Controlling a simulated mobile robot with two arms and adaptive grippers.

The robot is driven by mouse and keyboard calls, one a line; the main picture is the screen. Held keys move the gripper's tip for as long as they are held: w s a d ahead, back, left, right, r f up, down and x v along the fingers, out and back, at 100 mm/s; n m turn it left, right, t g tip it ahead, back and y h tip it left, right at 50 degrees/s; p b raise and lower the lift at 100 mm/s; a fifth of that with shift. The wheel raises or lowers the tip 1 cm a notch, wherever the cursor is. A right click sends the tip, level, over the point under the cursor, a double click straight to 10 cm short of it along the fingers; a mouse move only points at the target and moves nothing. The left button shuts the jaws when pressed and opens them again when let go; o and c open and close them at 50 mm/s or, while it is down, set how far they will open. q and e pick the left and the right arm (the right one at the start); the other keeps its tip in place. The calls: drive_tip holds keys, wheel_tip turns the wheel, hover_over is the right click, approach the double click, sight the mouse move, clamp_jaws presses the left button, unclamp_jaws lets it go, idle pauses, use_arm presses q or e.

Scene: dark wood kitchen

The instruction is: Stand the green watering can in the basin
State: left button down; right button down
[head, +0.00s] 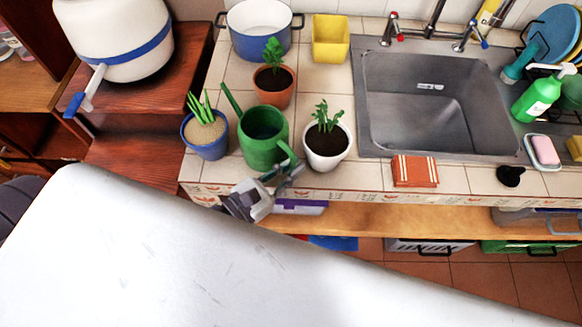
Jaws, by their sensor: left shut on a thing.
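The green watering can (264,148) stands upright on the tiled counter, left of the sink, with its spout pointing to the back left and its handle toward me. My left gripper (286,172) is at the counter's front edge, shut on the can's handle. The metal basin (400,85) is sunk into the counter to the right and is empty apart from its drain. My right gripper is not in view.
Potted plants crowd the can: a blue pot (205,140) left, a terracotta pot (273,92) behind, a white pot (327,150) right, between can and basin. A folded orange cloth (414,171) lies before the basin. Taps (432,32) rise behind it.

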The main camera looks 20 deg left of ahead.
use_arm(q)
drive_tip(key=shift+r, duration=0.1)
drive_tip(key=shift+f, duration=0.25)
drive_tip(key=c, duration=1.2)
unclamp_jaws()
drive_tip(key=shift+r, duration=0.1)
drive_tip(key=shift+s+r, duration=0.1)
drive_tip(key=shift+r, duration=0.05)
drive_tip(key=b+v, duration=0.5)
drive_tip(key=v, duration=0.7)
